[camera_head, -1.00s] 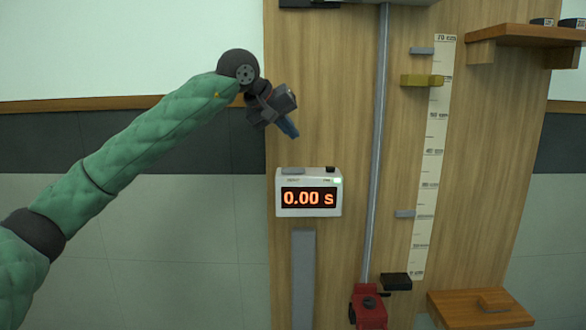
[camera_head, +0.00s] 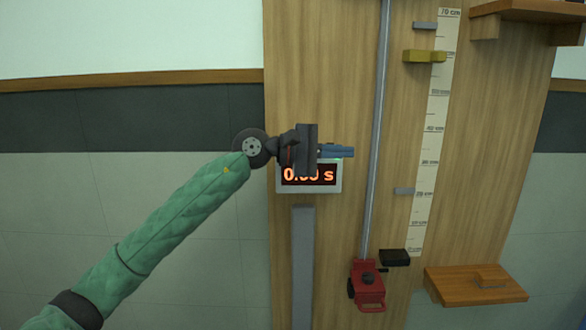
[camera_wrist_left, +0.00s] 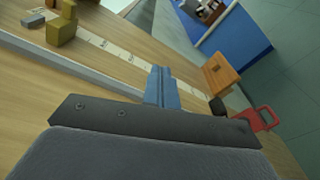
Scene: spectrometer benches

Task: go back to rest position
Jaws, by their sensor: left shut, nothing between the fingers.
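My left gripper (camera_head: 338,151) is in front of the upper part of the timer box (camera_head: 309,188) in the head view, with its blue fingers together and pointing right. Nothing shows between them. The timer's orange display is partly covered by the gripper; it ends in "s". In the left wrist view the closed blue fingers (camera_wrist_left: 161,88) point up the picture, across the wooden board. My right gripper is in neither view.
The wooden board (camera_head: 340,235) carries a metal rod (camera_head: 376,130), a scale strip (camera_head: 432,130), a yellow block (camera_head: 424,56) and a red clamp (camera_head: 367,285). A wooden shelf (camera_head: 475,285) juts out low at the right. The wall at the left is bare.

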